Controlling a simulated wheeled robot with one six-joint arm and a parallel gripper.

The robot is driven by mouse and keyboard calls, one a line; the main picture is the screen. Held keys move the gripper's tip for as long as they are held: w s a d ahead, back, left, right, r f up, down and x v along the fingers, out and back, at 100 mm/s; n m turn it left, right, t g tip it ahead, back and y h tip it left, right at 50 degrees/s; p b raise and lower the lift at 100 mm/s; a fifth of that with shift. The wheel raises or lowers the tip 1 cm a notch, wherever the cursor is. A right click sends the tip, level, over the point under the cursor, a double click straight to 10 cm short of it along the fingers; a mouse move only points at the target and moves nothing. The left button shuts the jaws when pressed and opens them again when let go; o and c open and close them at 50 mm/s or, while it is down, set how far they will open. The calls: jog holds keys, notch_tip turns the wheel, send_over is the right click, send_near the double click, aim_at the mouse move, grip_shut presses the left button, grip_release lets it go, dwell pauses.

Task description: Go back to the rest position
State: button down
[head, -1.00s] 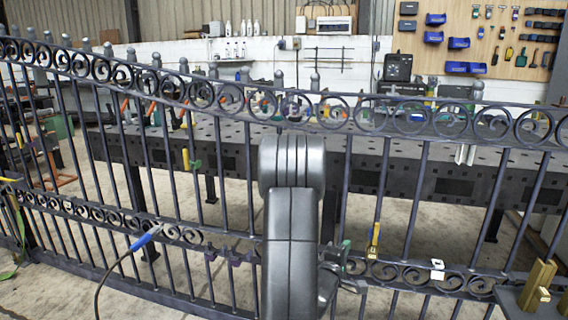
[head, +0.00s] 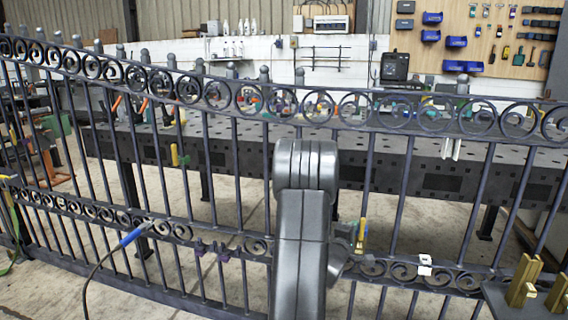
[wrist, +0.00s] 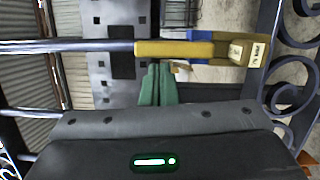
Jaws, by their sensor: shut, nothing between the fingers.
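My gripper (wrist: 158,66) shows in the wrist view as two green fingers closed together, with nothing between them. The fingertips point at a yellow and blue clamp (wrist: 190,49) on a bar of the gate; whether they touch it I cannot tell. In the head view my grey arm stands in front of the dark scroll gate (head: 235,165) and hides most of my gripper. The yellow clamp (head: 361,236) shows just right of the arm on a gate bar.
A blue-handled torch (head: 133,235) with a cable is at the gate's lower left. A white clip (head: 425,265) sits on the lower scroll band. Brass-coloured blocks (head: 524,280) stand at the lower right. A perforated steel table (head: 420,160) lies behind the gate.

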jog(key=shift+w+a+f+n+t+b, duration=0.1)
jog(key=shift+a+f+n+t+b, duration=0.3)
jog(key=shift+n, duration=0.65)
jog(key=shift+w+a+f+n+t+b, duration=0.2)
jog(key=shift+f+n, duration=0.25)
jog(key=shift+n, duration=0.55)
jog(key=shift+s+a+f+n+t+b, duration=0.15)
jog(key=shift+a+f+n, duration=0.25)
jog(key=shift+n, duration=0.65)
jog(key=shift+f, duration=0.1)
